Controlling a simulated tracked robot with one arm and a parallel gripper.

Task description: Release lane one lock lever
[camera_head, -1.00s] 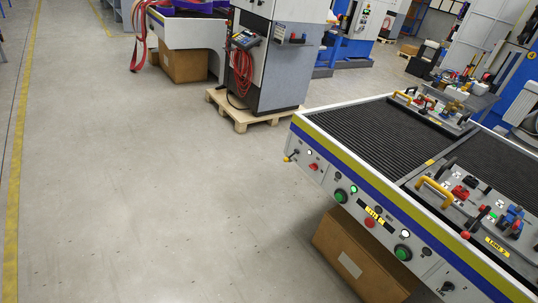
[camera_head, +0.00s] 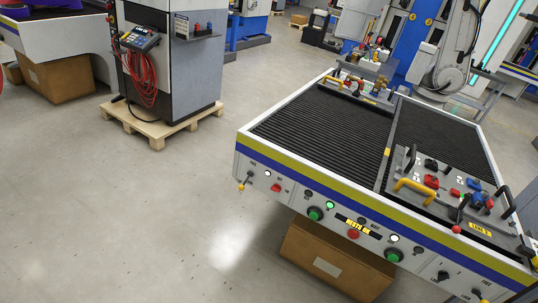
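The two-lane fixture table (camera_head: 310,188) stands right of centre, with two ribbed black lanes and a front control panel. A small lever with a yellow tip (camera_head: 243,186) sticks out at the panel's left end, beside a white lamp (camera_head: 268,174) and a red button (camera_head: 277,188). Its label is too small to read, so I cannot tell if it is the lane one lock lever. A similar yellow-tipped part (camera_head: 484,300) shows at the panel's lower right, cut by the frame edge. My gripper is not in view.
A fixture plate with a yellow handle (camera_head: 415,190) sits on the right lane; another (camera_head: 362,90) is at the left lane's far end. A cardboard box (camera_head: 325,262) is under the table. A machine on a pallet (camera_head: 160,128) stands left. Floor ahead-left is clear.

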